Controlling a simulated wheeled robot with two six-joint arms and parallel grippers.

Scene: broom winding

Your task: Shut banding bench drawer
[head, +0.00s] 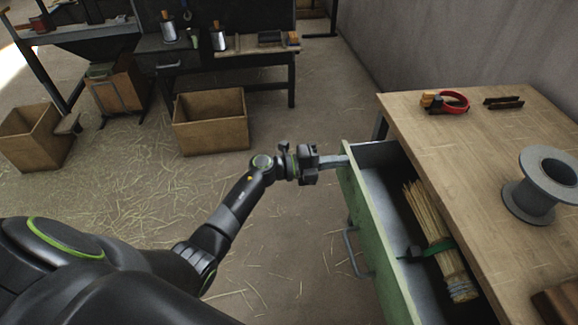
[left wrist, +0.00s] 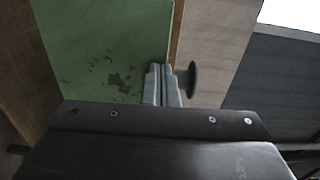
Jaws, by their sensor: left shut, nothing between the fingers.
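The banding bench drawer (head: 372,236) stands pulled out from under the wooden bench top (head: 447,150). Its front is green with worn paint and a grey bar handle (head: 354,254). Inside lies a straw bundle (head: 425,211) with a green band around it. My left gripper (head: 344,161) is shut and empty, with its fingertips at the far end of the drawer front, near its top edge. In the left wrist view the shut fingers (left wrist: 163,85) lie over the edge of the green front (left wrist: 105,50); I cannot tell whether they touch it. My right gripper is not in view.
On the bench top are a grey spool (head: 542,186), red-handled pliers (head: 445,102) and dark tools (head: 503,102). Wooden crates (head: 211,121) and another workbench stand at the back. The straw-strewn floor left of the drawer is open.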

